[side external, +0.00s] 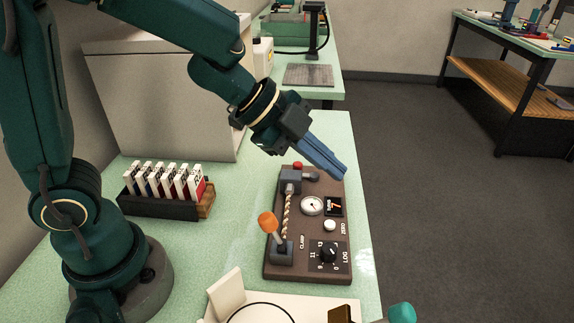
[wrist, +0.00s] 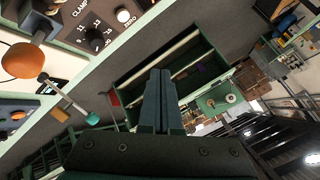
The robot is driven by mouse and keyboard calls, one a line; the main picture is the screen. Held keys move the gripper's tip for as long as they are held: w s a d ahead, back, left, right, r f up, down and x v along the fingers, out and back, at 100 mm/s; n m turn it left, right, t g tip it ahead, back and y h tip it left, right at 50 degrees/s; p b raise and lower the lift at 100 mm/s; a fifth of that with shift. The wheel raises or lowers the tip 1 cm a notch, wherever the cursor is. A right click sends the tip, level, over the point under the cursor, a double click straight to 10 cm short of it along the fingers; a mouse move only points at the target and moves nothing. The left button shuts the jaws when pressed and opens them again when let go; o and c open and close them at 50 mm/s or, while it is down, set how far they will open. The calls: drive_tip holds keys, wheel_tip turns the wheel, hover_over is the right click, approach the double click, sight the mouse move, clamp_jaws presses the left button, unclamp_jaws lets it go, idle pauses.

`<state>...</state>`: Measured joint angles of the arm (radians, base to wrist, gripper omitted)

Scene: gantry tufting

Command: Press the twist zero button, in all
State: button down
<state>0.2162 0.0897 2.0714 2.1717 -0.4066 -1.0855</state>
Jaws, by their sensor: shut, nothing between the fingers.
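The zero button (side external: 329,226) is a small round white cap on the brown tester panel (side external: 270,262), left of the "ZERO" lettering. In the wrist view the white button (wrist: 123,15) shows at the upper left, close to a black dial. My gripper (side external: 342,172) is shut and empty, its blue fingers side by side. It is in the air over the panel's far right part, tilted down to the right. The fingertips are apart from the button. In the wrist view my fingers (wrist: 160,74) point at the floor and furniture beyond the bench, not at the button.
The panel also carries an orange-knobbed lever (side external: 267,222), a twisted cord (side external: 287,212), a round gauge (side external: 312,205), a small display (side external: 334,206) and a black LOG dial (side external: 328,254). A rack of labelled sticks (side external: 160,205) stands left. A white tray (side external: 228,292) lies in front.

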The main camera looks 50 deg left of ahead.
sight(330, 225)
drive_tip(key=shift+f, duration=0.1)
drive_tip(key=shift+f, duration=4.3)
drive_tip(key=shift+f, duration=0.2)
drive_tip(key=shift+f, duration=0.25)
drive_tip(key=shift+f, duration=0.4)
drive_tip(key=shift+r, duration=0.85)
